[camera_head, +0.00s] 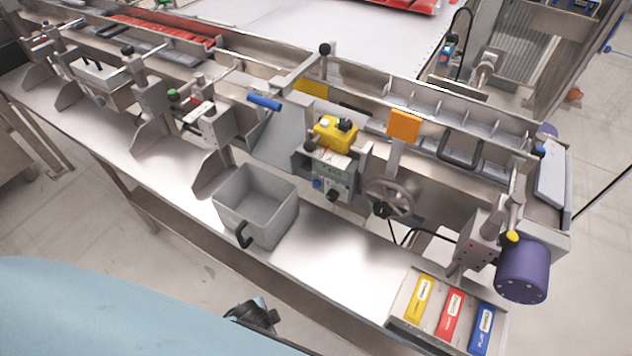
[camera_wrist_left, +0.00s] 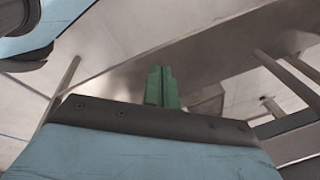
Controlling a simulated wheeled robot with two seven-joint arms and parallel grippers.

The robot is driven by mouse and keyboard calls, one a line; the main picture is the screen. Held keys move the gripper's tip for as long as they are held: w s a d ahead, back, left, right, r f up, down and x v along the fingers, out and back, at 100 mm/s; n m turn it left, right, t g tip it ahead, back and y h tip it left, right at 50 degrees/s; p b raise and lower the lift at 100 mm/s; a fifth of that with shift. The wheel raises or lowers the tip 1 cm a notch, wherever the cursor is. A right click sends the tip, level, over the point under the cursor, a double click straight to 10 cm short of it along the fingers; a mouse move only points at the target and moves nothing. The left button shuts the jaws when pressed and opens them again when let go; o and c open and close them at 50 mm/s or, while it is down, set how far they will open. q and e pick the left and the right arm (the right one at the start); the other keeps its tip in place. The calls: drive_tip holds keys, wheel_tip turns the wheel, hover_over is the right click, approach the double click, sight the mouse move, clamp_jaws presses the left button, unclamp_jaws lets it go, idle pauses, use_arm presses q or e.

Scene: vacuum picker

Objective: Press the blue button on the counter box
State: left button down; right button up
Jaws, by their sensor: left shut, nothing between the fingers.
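The counter box (camera_head: 325,180) is a grey box on the front of the machine, right of the middle in the head view. A small blue button (camera_head: 318,184) shows on its front face, with a dark knob to its right. My left gripper (camera_wrist_left: 161,72) shows in the wrist view as two green fingers pressed together, with nothing between them. The fingers are not clearly visible in the head view, where my light blue arm fills the lower left. The gripper appears apart from the counter box. The box cannot be made out in the wrist view.
A yellow box (camera_head: 336,133) with dark knobs stands just above the counter box. An open grey bin (camera_head: 256,204) sits on the metal shelf to its lower left. A handwheel (camera_head: 391,199) is to its right. The shelf (camera_head: 340,252) in front is clear.

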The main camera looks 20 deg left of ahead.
use_arm(q)
drive_tip(key=w+r+m+t+y, duration=0.1)
drive_tip(key=w+r+m, duration=0.3)
drive_tip(key=r, duration=0.1)
drive_tip(key=w+d+r+m+t+y, duration=0.1)
drive_tip(key=w+r+m, duration=0.3)
drive_tip(key=r+m, duration=0.1)
drive_tip(key=w+d+r+m+t+y, duration=0.1)
drive_tip(key=w+r+m+t, duration=0.1)
drive_tip(key=w+r+m, duration=0.2)
drive_tip(key=shift+w+r+p, duration=0.2)
drive_tip(key=shift+w+r, duration=0.05)
drive_tip(key=shift+r, duration=0.5)
drive_tip(key=shift+w+r+p, duration=0.2)
drive_tip(key=shift+w+r, duration=0.05)
drive_tip(key=shift+r, duration=0.5)
drive_tip(key=w+a+r+m+t+y, duration=0.1)
drive_tip(key=w+r+m+t, duration=0.1)
drive_tip(key=m, duration=0.3)
drive_tip(key=w+a+r+m+t+y, duration=0.1)
drive_tip(key=w+r+m+t, duration=0.1)
drive_tip(key=m, duration=0.4)
drive_tip(key=shift+w+a+r, duration=0.15)
drive_tip(key=shift+w+a, duration=0.1)
drive_tip(key=shift+w, duration=0.6)
drive_tip(key=shift+w, duration=0.1)
